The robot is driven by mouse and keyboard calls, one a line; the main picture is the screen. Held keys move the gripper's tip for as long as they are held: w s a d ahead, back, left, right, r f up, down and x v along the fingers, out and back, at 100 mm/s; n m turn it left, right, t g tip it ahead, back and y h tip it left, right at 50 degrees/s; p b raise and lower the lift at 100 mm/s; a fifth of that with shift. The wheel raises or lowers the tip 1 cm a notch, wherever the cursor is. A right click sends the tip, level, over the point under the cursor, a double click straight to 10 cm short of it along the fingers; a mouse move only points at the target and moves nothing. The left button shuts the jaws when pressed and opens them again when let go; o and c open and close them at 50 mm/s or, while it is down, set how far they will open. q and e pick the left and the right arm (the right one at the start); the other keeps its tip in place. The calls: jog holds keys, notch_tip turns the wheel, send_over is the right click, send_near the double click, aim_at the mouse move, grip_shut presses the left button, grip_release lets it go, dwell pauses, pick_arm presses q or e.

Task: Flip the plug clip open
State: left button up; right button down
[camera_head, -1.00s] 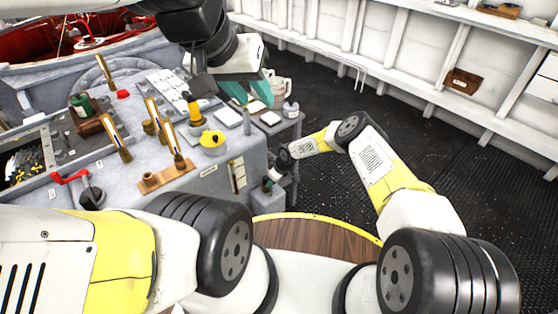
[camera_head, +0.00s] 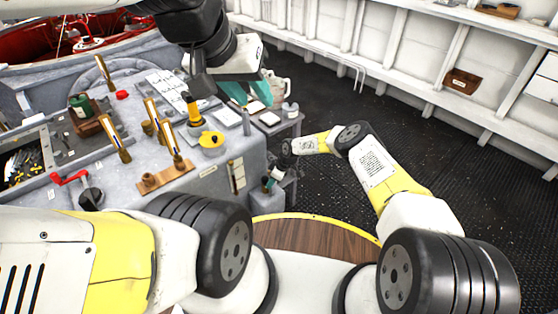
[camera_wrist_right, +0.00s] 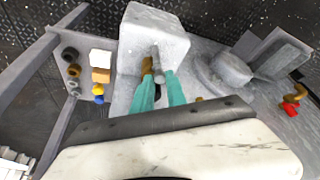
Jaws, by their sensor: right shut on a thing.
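My right gripper shows in the right wrist view (camera_wrist_right: 158,86) with its teal fingers close together at a pale grey block (camera_wrist_right: 152,28). They are shut on a small grey rod-like part, which I take for the plug clip (camera_wrist_right: 156,60). A brass-coloured piece (camera_wrist_right: 147,66) sits beside it. The fingers hide part of the clip, and I cannot tell its exact angle. In the head view my right gripper (camera_head: 269,184) is low beside the bench's right side, where the clip is too small to make out. My left gripper (camera_head: 248,92) is high, over the bench's far right, with teal fingers apart.
The grey bench (camera_head: 222,170) carries upright brass-topped tools, a yellow round item (camera_head: 212,140), a red-handled crank (camera_head: 72,178) and a green jar (camera_head: 81,104). A small side table (camera_head: 285,125) stands at its right. Dark open floor (camera_head: 400,110) lies to the right.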

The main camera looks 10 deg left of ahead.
jog(key=c, duration=1.3)
grip_release()
jog(key=shift+c, duration=0.2)
jog(key=v, duration=0.7)
jog(key=shift+d+r, duration=0.2)
jog(key=shift+r, duration=0.2)
